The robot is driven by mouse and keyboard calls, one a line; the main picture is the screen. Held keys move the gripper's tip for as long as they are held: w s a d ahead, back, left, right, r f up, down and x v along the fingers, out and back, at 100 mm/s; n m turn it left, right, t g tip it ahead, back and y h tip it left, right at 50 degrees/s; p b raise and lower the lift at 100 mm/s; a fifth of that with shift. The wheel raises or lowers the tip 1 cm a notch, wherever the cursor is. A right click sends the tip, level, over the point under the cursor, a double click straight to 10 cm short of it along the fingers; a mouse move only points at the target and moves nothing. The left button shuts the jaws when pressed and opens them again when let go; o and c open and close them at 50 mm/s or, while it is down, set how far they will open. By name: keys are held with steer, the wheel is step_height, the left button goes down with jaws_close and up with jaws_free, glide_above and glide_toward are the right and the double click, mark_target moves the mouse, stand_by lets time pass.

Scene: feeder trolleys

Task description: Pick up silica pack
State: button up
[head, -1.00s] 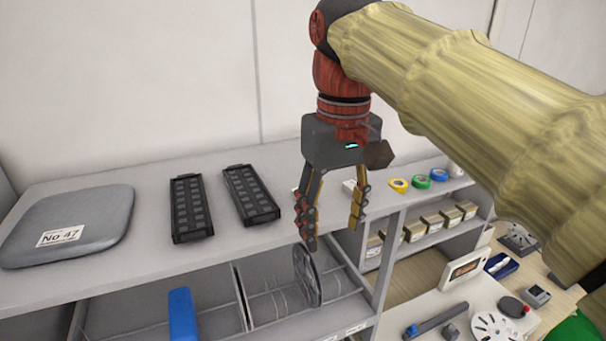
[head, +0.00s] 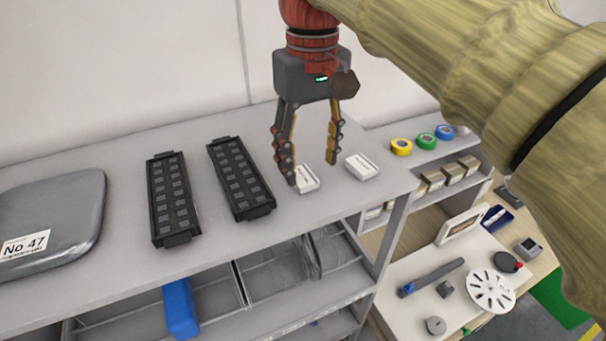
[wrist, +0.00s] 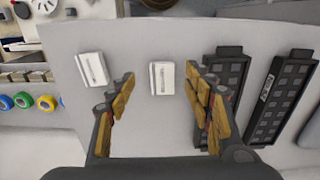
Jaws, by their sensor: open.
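Two small white packs lie on the grey shelf top; either could be the silica pack. One white pack (head: 306,179) is partly behind my gripper's left finger in the head view, and in the wrist view this pack (wrist: 162,78) lies between the fingers, farther out. The other white pack (head: 361,166) lies to its right in the head view; in the wrist view it is on the left (wrist: 92,68). My gripper (head: 312,174) points down above the shelf top, open and empty. Its fingers also show in the wrist view (wrist: 160,92).
Two black slotted trays (head: 172,198) (head: 240,178) lie left of the packs. A grey case (head: 60,215) labelled No 47 is at far left. Tape rolls (head: 425,141) sit at right.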

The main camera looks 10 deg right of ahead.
mark_target(306, 179)
steer(key=f, duration=0.3)
steer(key=shift+w+a+f, duration=0.25)
steer(key=shift+w+a, duration=0.05)
steer(key=shift+w, duration=0.1)
steer(key=shift+s+f, duration=0.1)
steer(key=shift+f, duration=0.05)
steer(key=shift+c, duration=1)
steer(key=c, duration=0.8)
